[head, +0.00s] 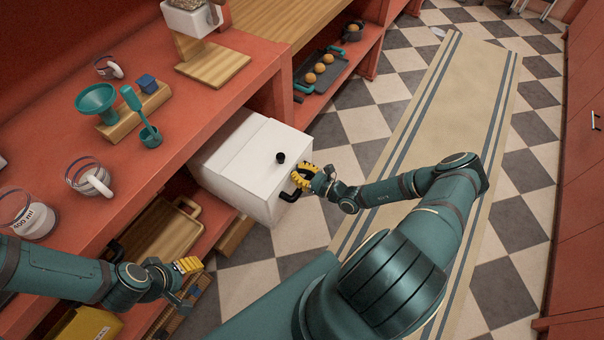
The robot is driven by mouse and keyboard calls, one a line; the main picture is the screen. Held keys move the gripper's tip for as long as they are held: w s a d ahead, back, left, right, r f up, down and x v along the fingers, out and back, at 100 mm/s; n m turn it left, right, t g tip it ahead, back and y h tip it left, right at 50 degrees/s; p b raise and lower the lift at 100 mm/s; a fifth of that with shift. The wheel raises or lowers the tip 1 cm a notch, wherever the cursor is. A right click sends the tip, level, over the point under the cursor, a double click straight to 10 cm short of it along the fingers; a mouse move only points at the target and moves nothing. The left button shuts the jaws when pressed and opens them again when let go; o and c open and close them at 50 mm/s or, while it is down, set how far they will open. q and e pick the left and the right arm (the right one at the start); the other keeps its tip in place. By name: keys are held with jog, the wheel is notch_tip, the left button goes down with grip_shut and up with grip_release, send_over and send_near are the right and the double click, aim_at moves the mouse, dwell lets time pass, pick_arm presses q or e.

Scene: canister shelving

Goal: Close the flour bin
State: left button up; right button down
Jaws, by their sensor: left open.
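The flour bin looks to be the white box (237,163) sticking out of the lower shelf opening under the counter. Its white top looks flat and covered, with a black knob (280,157) near the front edge. A black handle (289,194) is on its front face. My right gripper (304,178) has its yellow fingertips at the bin's front, right by the handle; whether they grip it is not clear. My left gripper (187,277) is open and empty, low at the left, apart from the bin. The bin's back part is hidden under the counter.
The red counter (150,190) holds measuring cups, a teal funnel (97,102) and a wooden board (213,68). A wooden tray (160,243) lies on the lower shelf. A dark tray (325,72) with round items is beyond the bin. A beige runner (440,110) covers the checkered floor.

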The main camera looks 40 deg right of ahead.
jog(key=shift+w, duration=0.1)
send_near(242, 142)
jog(key=x, duration=0.3)
jog(key=f+b+x, duration=0.1)
jog(key=x, duration=0.2)
jog(key=f+x, duration=0.1)
jog(key=x, duration=0.3)
jog(key=shift+w+d+f+b, duration=0.1)
jog(key=shift+d+f+b, duration=0.05)
jog(key=shift+d+b, duration=0.2)
jog(key=shift+w+a, duration=0.1)
jog(key=shift+w, duration=0.4)
jog(key=shift+r, duration=0.2)
